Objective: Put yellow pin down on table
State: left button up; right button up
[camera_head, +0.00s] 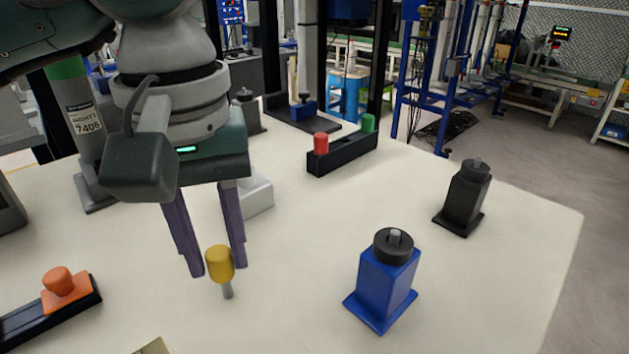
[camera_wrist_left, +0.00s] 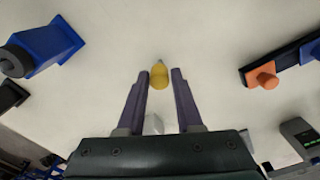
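The yellow pin (camera_head: 219,263) has a rounded yellow head and a thin grey shaft pointing down. Its head sits between the purple fingertips of my left gripper (camera_head: 217,268), which is closed to about the head's width. The left wrist view also shows the pin (camera_wrist_left: 159,75) between the fingertips (camera_wrist_left: 160,73), shaft pointing away from me. The pin looks roughly upright over the bare pale table (camera_head: 300,260). I cannot tell whether its shaft tip touches the table. My right gripper is not in view.
A blue block with a black top (camera_head: 387,280) stands right of the pin; a black one (camera_head: 465,197) is behind it. A black holder (camera_head: 343,153) bears red and green pins. The table between is clear.

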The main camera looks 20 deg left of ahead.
aim_at(217, 256)
pick_arm(q)
jog(key=o, duration=0.3)
jog(key=shift+r+p, duration=0.3)
notch_tip(217, 256, up, 12)
jog(key=shift+s+d+f+p, duration=0.1)
jog(key=shift+p, duration=0.55)
